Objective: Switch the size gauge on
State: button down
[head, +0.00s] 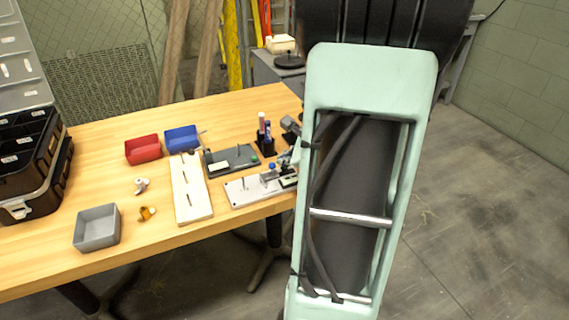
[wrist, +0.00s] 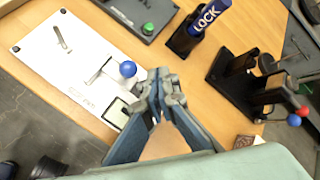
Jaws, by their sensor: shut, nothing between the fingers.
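A white plate (wrist: 62,52) with printed lettering, too small to read surely, lies on the table; it also shows in the head view (head: 242,195). It seems to be the size gauge. It carries a metal pin, a lever with a blue ball knob (wrist: 127,69) and a dark-framed small display (wrist: 117,113). I cannot tell whether the display is lit. My gripper (wrist: 162,82) is shut and empty, just right of the blue knob and above the plate's right end. Whether it touches the knob is unclear. In the head view my arm partly hides this end.
A dark grey plate with a green button (wrist: 148,28) lies behind. A holder with a blue LOCK marker (wrist: 208,17) and a black stand (wrist: 238,80) with red and blue balls are close by. Red, blue and grey bins and a white board (head: 191,190) lie left.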

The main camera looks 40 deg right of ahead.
jog(key=shift+r, duration=0.1)
notch_tip(320, 180, up, 6)
jog(key=p, duration=0.4)
jog(key=shift+p, duration=0.3)
dwell(0.3)
